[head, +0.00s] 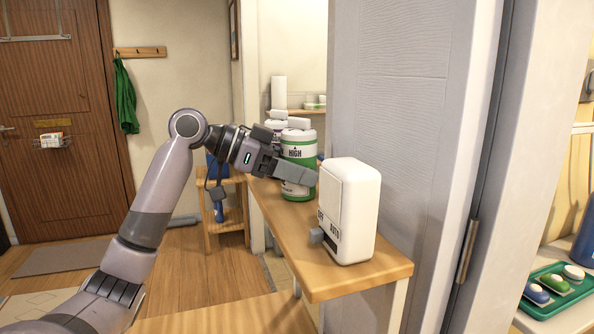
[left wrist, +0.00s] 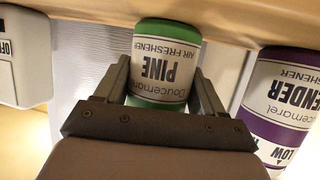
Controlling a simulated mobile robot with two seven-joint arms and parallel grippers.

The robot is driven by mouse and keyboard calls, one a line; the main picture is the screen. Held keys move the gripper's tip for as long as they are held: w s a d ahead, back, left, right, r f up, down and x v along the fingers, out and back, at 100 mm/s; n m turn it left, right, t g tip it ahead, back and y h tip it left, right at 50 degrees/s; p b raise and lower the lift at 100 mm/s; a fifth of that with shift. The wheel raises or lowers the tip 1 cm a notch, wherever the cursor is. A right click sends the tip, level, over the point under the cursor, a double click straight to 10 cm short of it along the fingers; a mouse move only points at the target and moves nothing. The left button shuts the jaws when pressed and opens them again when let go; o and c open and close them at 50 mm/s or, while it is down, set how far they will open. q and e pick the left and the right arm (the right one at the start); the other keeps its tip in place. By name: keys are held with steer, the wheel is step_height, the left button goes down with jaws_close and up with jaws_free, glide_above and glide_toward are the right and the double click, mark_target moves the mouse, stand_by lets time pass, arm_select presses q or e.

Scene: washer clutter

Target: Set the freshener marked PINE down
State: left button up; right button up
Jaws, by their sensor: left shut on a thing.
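The PINE freshener is a white and green can (head: 296,152) at the wooden shelf, left of a white box. In the left wrist view its PINE label (left wrist: 167,66) reads upside down. My left gripper (head: 300,148) is shut on it, with one finger on each side of the can in the left wrist view (left wrist: 161,75). The can is upright, its base at or just above the shelf top; I cannot tell whether it touches. The fingers and wrist hide part of it. My right gripper is not in view.
The white box (head: 350,210) with a switch stands near the shelf's front end. A purple LAVENDER freshener (left wrist: 285,95) is close beside the PINE one. The wooden shelf (head: 290,232) has bare room in front of the can. A grey door panel (head: 410,120) rises at right.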

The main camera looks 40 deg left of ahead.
arm_select(q)
steer(key=shift+f, duration=0.15)
steer(key=o, duration=1.1)
steer(key=b+v, duration=0.1)
steer(key=v, duration=0.5)
steer(key=b+v, duration=0.1)
steer(key=v, duration=0.5)
steer(key=shift+r+b, duration=0.3)
